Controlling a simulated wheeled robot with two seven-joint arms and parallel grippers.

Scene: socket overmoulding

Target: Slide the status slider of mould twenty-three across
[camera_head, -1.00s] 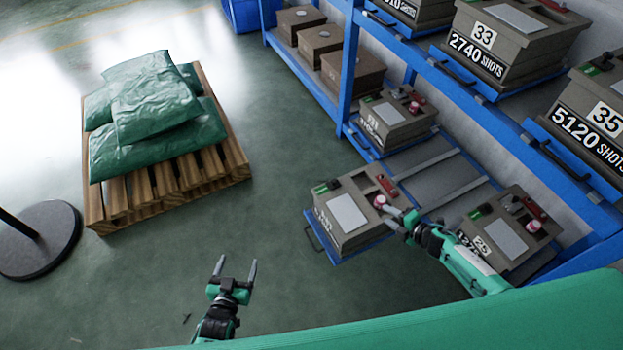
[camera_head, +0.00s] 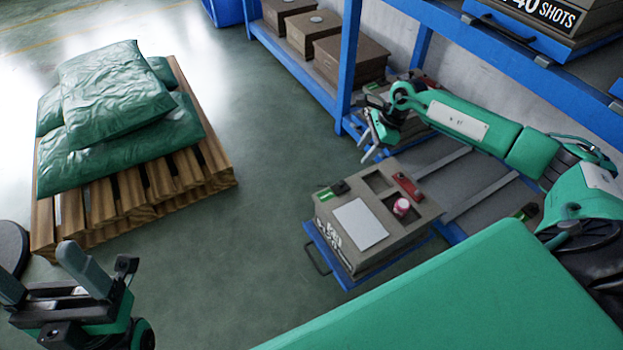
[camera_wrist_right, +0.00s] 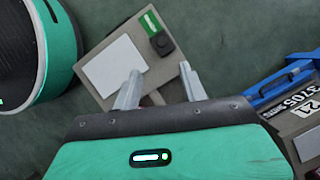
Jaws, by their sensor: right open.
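A brown mould (camera_head: 392,232) sits on a pulled-out blue tray in the head view; its number is too steep to read surely. Its top bears a pale plate (camera_head: 360,223) and, at the far left corner, a green strip with a black slider knob (camera_head: 338,188). In the right wrist view the knob (camera_wrist_right: 162,43) stands at one end of the green strip (camera_wrist_right: 150,22). My right gripper (camera_head: 373,143) is open and empty above and behind this mould. In the wrist view its fingertips (camera_wrist_right: 160,74) lie just short of the knob, apart from it. My left gripper (camera_head: 42,272) is open and empty.
Mould 21 (camera_wrist_right: 307,142) stands in the rack beside the right gripper. Blue rack posts (camera_head: 348,70) and an upper shelf with moulds are close to the right arm. A pallet (camera_head: 215,170) with green sacks stands left; the floor between is clear.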

